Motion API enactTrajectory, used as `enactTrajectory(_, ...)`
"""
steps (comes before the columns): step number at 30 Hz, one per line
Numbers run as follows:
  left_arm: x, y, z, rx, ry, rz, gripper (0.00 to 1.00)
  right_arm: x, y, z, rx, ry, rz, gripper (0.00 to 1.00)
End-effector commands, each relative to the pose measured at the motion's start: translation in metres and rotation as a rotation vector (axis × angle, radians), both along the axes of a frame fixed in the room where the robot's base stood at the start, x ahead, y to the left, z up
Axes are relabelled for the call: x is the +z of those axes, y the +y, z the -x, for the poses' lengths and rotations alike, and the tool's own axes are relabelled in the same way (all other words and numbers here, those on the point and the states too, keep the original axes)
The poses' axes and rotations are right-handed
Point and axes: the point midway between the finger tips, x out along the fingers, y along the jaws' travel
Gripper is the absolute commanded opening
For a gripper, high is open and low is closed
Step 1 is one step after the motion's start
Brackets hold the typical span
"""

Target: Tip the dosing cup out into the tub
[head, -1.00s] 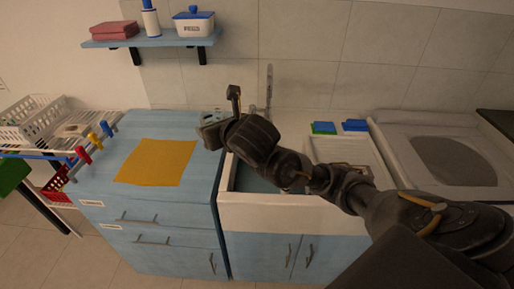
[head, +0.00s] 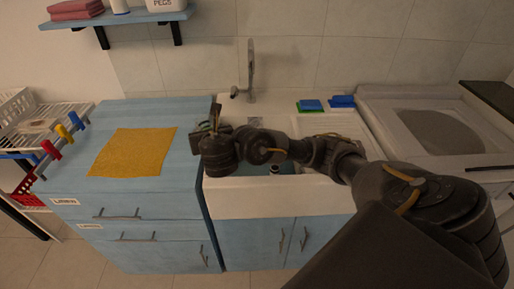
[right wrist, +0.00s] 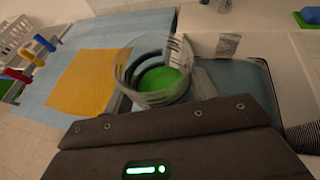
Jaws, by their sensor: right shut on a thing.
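The dosing cup (right wrist: 150,68) is a clear round cup with dark rings and bright green contents in the right wrist view. My right gripper (right wrist: 162,80) is shut on it, one finger on each side. I cannot tell its exact tilt. In the head view my right gripper (head: 213,122) is over the join of the blue cabinet and the sink, and hides most of the cup. The tub appears to be the white sink (head: 265,204) with a blue-grey inside, right of the cabinet; its basin also shows in the right wrist view (right wrist: 240,80). My left gripper is in neither view.
A yellow cloth (head: 133,152) lies on the blue cabinet (head: 75,184). A tap (head: 251,70) stands behind the sink. Blue and green sponges (head: 310,105) lie at the back right. A white washer (head: 415,110) is further right; a drying rack (head: 50,122) is at left.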

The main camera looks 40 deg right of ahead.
Motion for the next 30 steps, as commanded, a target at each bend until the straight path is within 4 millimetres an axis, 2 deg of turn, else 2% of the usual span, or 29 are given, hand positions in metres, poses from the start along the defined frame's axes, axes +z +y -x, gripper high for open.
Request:
enactTrajectory(1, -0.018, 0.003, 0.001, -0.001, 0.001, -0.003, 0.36, -0.029, -0.009, -0.002, -0.045, 0.004, 0.002, 0.31)
enactTrajectory(3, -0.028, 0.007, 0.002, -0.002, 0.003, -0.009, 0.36, -0.052, -0.020, -0.003, -0.106, 0.006, 0.002, 0.31)
enactTrajectory(7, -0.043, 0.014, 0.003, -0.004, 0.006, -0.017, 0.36, -0.086, -0.041, -0.004, -0.192, 0.005, -0.002, 0.31)
enactTrajectory(12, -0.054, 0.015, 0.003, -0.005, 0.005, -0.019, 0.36, -0.112, -0.060, -0.004, -0.261, 0.001, -0.002, 0.31)
enactTrajectory(18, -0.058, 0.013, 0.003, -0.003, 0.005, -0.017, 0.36, -0.121, -0.070, -0.004, -0.288, 0.000, -0.004, 0.31)
enactTrajectory(30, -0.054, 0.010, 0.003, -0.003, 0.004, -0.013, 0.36, -0.120, -0.071, -0.004, -0.288, 0.004, -0.020, 0.31)
